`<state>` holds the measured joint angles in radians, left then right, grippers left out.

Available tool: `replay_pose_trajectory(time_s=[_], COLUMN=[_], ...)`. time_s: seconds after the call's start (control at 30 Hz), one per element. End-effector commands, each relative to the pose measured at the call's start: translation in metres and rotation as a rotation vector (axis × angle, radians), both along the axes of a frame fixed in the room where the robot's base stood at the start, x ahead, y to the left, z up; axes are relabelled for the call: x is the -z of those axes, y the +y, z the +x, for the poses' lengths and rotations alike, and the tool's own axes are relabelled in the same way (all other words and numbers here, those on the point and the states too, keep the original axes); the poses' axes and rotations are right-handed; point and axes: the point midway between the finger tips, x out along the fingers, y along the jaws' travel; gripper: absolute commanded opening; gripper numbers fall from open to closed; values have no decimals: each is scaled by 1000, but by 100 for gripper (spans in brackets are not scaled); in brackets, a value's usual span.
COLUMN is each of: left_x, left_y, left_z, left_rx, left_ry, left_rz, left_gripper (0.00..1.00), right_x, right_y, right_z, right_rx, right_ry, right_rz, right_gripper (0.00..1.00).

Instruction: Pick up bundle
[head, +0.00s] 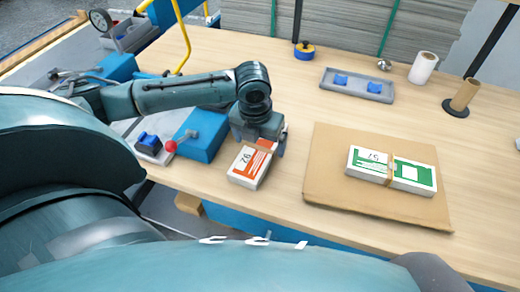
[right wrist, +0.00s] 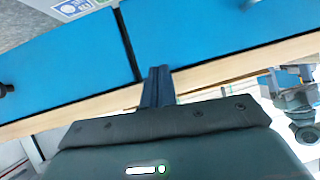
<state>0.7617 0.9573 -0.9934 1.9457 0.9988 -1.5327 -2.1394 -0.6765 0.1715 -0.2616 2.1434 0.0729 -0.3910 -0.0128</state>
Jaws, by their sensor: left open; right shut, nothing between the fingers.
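A white and orange bundle (head: 244,168) with a tan band lies on the wooden table near its front edge. My left gripper (head: 262,146) is open, pointing down over the far end of this bundle, with a finger showing on its right side. Whether the fingers touch it I cannot tell. A second bundle, white and green (head: 412,175) with a tan band, lies on a brown cardboard sheet (head: 325,190) to the right. My right gripper (right wrist: 158,86) shows in the right wrist view, shut and empty, in front of the table's blue front edge.
A blue device with a red-knobbed lever (head: 202,135) stands left of the orange bundle. A grey tray (head: 357,85) with blue pieces, a white roll (head: 423,68) and a brown roll on a black stand (head: 464,96) are at the back. Table between bundle and cardboard is clear.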

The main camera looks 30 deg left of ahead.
Motion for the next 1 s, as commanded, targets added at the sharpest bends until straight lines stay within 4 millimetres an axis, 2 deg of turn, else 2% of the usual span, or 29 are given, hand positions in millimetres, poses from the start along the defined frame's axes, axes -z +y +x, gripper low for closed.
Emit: replay_pose_trajectory(time_s=[0.1, 0.33, 1.0], left_x=[13, 13, 13], left_y=[1, 1, 1], left_z=[2, 2, 2], left_rx=[-1, 0, -1], left_ry=[0, -2, -2], left_rz=[1, 0, 0], left_gripper=[93, 91, 36], right_x=[1, 0, 0], right_y=[0, -1, -1], right_z=[0, 0, 0], right_rx=[0, -3, -5], right_ry=[-1, -4, -4], right_rz=[3, -1, -4], right_gripper=[0, 0, 0])
